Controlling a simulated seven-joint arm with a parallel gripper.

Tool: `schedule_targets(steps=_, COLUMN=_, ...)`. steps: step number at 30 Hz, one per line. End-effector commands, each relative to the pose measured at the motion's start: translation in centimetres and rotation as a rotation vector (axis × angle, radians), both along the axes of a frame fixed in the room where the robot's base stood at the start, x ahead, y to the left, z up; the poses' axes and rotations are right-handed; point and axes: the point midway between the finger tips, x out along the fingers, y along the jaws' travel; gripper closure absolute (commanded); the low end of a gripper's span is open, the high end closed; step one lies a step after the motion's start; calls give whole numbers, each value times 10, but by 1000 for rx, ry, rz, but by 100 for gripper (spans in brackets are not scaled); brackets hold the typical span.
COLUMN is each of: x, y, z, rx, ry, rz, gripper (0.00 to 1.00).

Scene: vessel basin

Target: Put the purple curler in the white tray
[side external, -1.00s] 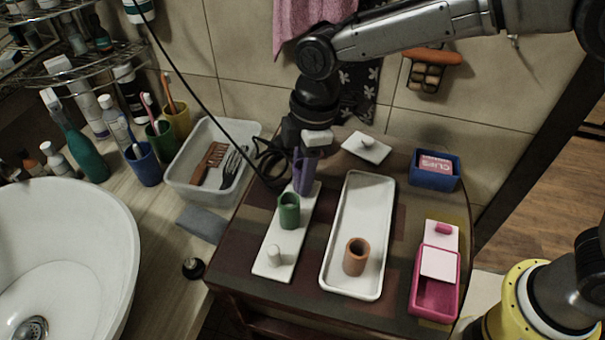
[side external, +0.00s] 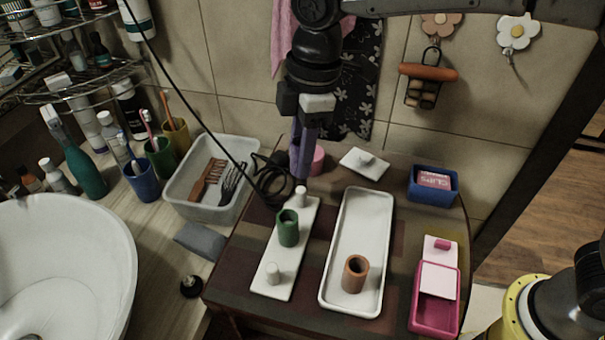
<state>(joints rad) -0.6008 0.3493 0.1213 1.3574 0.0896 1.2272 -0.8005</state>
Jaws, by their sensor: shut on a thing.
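My gripper (side external: 304,160) points down above the back end of the white peg board (side external: 271,291). It is shut on the purple curler (side external: 296,157), which it holds upright above the bare back peg (side external: 300,194); the fingers partly hide the curler. A green curler (side external: 288,228) stands around the board's middle peg. A bare front peg (side external: 273,272) shows at the near end. The long white tray (side external: 363,222) lies to the right of the board. A brown curler (side external: 354,273) stands upright in the tray's near end.
A pink round thing (side external: 317,161) stands behind the gripper. A white lid (side external: 364,163), a blue box (side external: 433,187) and a pink box (side external: 434,313) lie right of centre. A black cable (side external: 204,109) runs to a coil beside the board. The tray's middle and far end are clear.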

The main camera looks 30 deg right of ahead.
Motion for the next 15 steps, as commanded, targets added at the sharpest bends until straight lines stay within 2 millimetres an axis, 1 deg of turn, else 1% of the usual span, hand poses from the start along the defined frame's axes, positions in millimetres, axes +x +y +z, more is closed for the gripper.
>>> schedule_targets(steps=1, x=0, y=0, z=6, rx=1, ry=-1, rz=-3, gripper=100)
schedule_targets(steps=3, x=-1, y=-1, z=8, rx=-1, ry=1, rz=-14, gripper=100)
schedule_targets(steps=5, x=-5, y=-4, z=6, rx=-2, ry=2, rz=-20, gripper=100)
schedule_targets(steps=8, x=-18, y=-13, z=1, rx=-2, ry=2, rz=-32, gripper=100)
schedule_targets(steps=11, x=-43, y=-28, z=4, rx=1, ry=-2, rz=-47, gripper=100)
schedule_targets(steps=15, x=-90, y=-56, z=13, rx=3, ry=-3, rz=-63, gripper=100)
